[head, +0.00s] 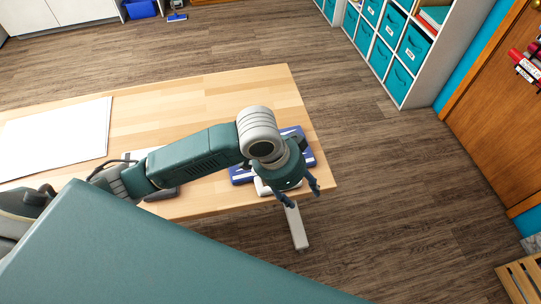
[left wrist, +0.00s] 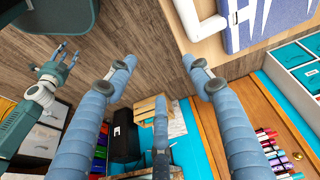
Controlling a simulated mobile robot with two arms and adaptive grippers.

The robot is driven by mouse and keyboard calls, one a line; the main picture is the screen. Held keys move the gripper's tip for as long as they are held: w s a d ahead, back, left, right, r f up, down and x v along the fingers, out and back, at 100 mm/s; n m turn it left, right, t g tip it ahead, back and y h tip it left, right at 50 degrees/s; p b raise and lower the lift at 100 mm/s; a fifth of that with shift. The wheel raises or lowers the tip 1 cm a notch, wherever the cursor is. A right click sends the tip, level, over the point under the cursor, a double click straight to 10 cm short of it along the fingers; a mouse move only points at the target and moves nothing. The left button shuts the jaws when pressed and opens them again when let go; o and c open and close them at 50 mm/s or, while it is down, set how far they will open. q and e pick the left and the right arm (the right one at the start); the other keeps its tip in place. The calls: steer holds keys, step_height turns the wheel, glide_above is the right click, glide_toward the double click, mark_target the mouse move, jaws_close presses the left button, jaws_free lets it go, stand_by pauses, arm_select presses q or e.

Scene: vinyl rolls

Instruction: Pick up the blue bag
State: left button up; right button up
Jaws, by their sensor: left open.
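The blue bag (head: 308,157) lies on the wooden table near its right front corner, partly hidden by my left arm and gripper. In the left wrist view, the blue bag (left wrist: 265,25) shows large white letters at the top right, with a white loop beside it that may be its handle. My left gripper (head: 303,196) is open and empty, beyond the table's front edge beside the bag. In the left wrist view, its fingers (left wrist: 160,75) are spread with the floor between them. My right gripper (left wrist: 55,68) shows at the left there, fingers apart and empty.
A white sheet (head: 58,137) lies on the left of the table (head: 225,88). A dark grey object sits under my left arm. A shelf with teal bins (head: 398,77) and a wooden board (head: 505,110) stand to the right. The floor between is clear.

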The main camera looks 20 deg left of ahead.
arm_select(q)
steer(key=w+a+r+g+y, duration=0.1)
steer(key=w+a+r+y, duration=0.15)
steer(key=a, duration=0.55)
steer(key=f, duration=0.2)
steer(key=d+f, duration=0.1)
steer(key=f, duration=0.1)
steer(key=shift+d+f, duration=0.1)
steer(key=shift+f, duration=0.05)
steer(key=shift+w+d+f+p, duration=0.15)
steer(key=shift+f+p, duration=0.1)
steer(key=shift+f, duration=0.65)
steer(key=shift+d+f+p, duration=0.15)
steer(key=shift+f+p, duration=0.1)
steer(key=shift+f, duration=0.6)
steer(key=shift+w+d+f+p, duration=0.15)
steer(key=shift+f+p, duration=0.1)
steer(key=shift+f, duration=0.65)
jaws_close()
steer(key=shift+r, duration=0.1)
